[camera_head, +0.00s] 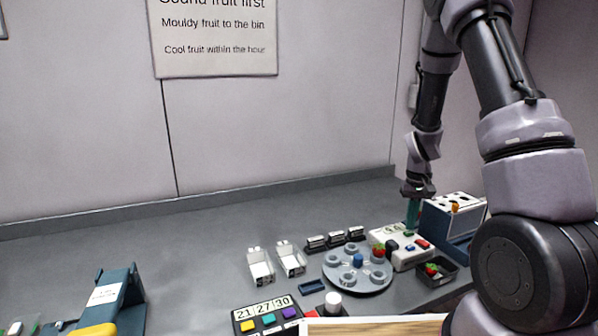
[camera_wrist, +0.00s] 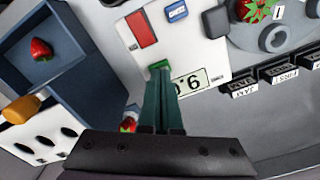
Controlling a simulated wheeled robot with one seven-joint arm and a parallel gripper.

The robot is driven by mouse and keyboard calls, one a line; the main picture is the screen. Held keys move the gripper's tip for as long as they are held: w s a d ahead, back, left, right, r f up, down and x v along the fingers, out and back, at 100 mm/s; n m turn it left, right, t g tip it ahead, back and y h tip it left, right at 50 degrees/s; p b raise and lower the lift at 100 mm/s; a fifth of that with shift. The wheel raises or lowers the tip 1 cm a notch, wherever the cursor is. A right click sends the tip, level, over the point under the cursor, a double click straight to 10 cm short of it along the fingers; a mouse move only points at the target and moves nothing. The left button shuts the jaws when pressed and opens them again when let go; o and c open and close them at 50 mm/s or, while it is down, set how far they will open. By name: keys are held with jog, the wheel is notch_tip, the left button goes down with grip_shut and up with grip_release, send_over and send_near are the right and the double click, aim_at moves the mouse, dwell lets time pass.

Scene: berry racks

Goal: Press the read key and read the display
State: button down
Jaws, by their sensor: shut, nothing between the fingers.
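The white reader box (camera_head: 401,262) stands at the right of the bench; its white top also shows in the wrist view (camera_wrist: 190,55). It carries a red key (camera_wrist: 142,29), a blue key (camera_wrist: 176,11), a green key (camera_wrist: 159,65) and a display (camera_wrist: 192,81). My gripper (camera_head: 412,222) points down at the box's back part. In the wrist view my gripper (camera_wrist: 161,80) is shut and empty, its tips at the green key; whether they touch is unclear. The display appears upside down and is partly hidden by a finger, so I cannot read it surely.
A blue bin unit (camera_wrist: 91,45) holding a strawberry (camera_wrist: 41,49) stands beside the box. A round grey carousel (camera_head: 345,282) with cups, and small black labelled blocks (camera_head: 336,238), are close by. White trays (camera_head: 260,266) lie further left. The bench's left middle is clear.

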jog(key=shift+f, duration=0.7)
jog(key=shift+r, duration=0.1)
notch_tip(320, 180, up, 8)
dwell(0.9)
jog(key=s+a+r+m+t+y, duration=0.1)
jog(key=s+a+r+t, duration=0.15)
jog(key=r, duration=0.65)
jog(key=s+a+r+t, duration=0.15)
jog(key=s+r, duration=0.25)
jog(key=r, duration=0.5)
jog(key=s+a+r+t, duration=0.1)
jog(key=s+a+r, duration=0.1)
jog(key=s+r, duration=0.3)
jog(key=s+a+r+m+t+y, duration=0.1)
jog(key=s+a+r+t, duration=0.1)
jog(key=s+r, duration=0.3)
jog(key=s, duration=0.4)
jog(key=shift+s+m, duration=0.15)
jog(key=shift+m, duration=0.15)
dwell(0.4)
